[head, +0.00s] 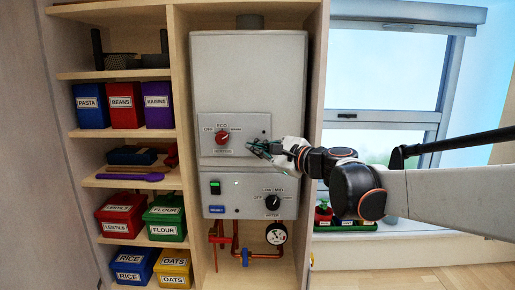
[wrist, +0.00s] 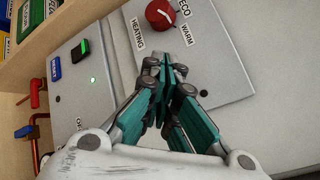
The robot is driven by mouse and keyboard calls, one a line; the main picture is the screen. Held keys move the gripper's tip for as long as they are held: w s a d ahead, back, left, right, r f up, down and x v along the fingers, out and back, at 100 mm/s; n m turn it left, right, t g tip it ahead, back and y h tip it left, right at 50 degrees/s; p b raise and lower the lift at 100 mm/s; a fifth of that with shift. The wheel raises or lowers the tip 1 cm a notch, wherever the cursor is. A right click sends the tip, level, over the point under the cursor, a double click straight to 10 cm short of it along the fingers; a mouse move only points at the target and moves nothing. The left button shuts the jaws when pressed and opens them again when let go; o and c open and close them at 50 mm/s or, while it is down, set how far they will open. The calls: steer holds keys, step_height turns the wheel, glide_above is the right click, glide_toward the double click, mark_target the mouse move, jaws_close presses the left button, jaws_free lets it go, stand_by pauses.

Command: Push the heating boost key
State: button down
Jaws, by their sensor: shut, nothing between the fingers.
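The upper heating panel (head: 230,120) is a grey plate on the white boiler (head: 249,70). It carries a red knob (head: 222,138) with labels OFF, ECO, WARM and HEATING. The panel (wrist: 235,75) and red knob (wrist: 160,14) also show in the wrist view. My gripper (head: 252,148) is shut and empty, in front of the panel to the right of the knob. In the wrist view my gripper (wrist: 172,72) has its teal fingers together over the panel. I cannot make out a key labelled boost; the fingers cover part of the panel. Contact cannot be told.
The lower panel has a green switch (head: 215,187), a blue RESET key (head: 217,210) and a black water knob (head: 273,202). Red pipes and a gauge (head: 276,233) are below. Shelves with boxes stand left, a window (head: 385,85) right.

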steer(key=shift+w, duration=0.15)
stand_by(0.5)
steer(key=shift+w, duration=0.35)
stand_by(0.5)
steer(key=shift+s, duration=0.5)
steer(key=s, duration=0.6)
stand_by(0.6)
steer(key=shift+a, duration=0.1)
